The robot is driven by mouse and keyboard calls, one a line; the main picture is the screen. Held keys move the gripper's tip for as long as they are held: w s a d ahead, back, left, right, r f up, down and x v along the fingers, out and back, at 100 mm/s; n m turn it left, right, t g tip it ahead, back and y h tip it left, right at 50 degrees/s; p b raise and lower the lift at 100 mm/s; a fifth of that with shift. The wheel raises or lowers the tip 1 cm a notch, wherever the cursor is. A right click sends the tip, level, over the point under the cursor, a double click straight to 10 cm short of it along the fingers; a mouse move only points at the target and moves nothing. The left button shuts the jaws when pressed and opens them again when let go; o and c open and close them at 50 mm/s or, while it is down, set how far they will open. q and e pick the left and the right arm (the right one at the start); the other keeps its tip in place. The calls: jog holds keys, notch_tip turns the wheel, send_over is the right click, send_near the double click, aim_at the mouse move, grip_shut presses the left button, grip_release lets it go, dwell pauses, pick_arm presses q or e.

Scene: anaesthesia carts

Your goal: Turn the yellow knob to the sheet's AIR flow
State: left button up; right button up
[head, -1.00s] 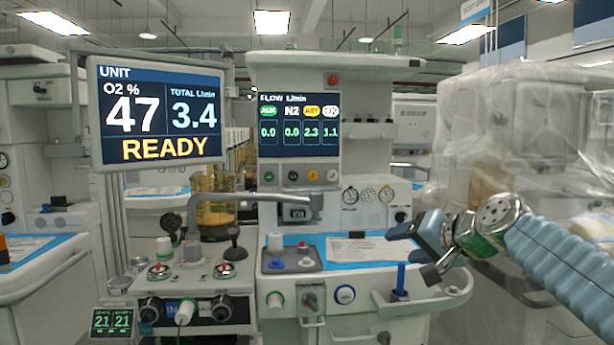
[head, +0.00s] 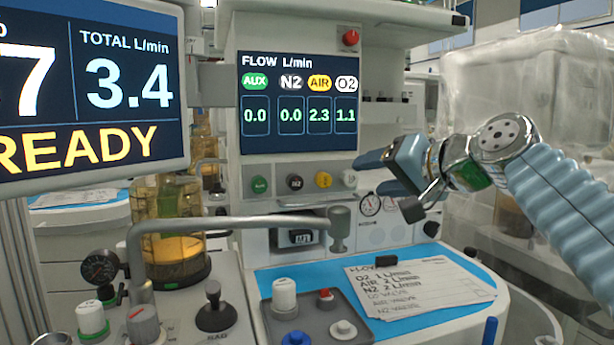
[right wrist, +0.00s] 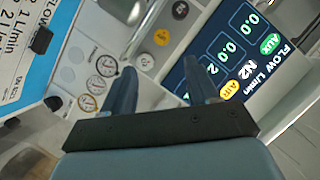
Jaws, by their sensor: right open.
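The yellow knob (head: 323,180) is in the row under the flow display (head: 299,110), between the black N2 knob and the white knob; it also shows in the right wrist view (right wrist: 161,37). The display reads AIR 2.3, O2 1.1, N2 0.0 and AUX 0.0. The sheet (head: 440,292) lies on the blue work top; its handwriting appears to read O2 1, AIR 2 and N2 2 L/min. My right gripper (head: 361,175) is open and empty, right of the knob row and apart from the yellow knob in the wrist view. My left gripper is out of view.
Green AUX (head: 260,185), black N2 (head: 295,183) and white (head: 349,179) knobs flank the yellow one closely. A grey horizontal pipe (head: 230,222) runs below them. Round gauges (head: 370,205) sit behind my right gripper. A red button (head: 350,38) is above the display.

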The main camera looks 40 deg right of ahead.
aim_at(326, 182)
jog(key=p+x, duration=0.1)
jog(key=x, duration=1.3)
jog(key=shift+d+r+p, duration=0.1)
jog(key=shift+r+p, duration=0.05)
jog(key=shift+p, duration=0.25)
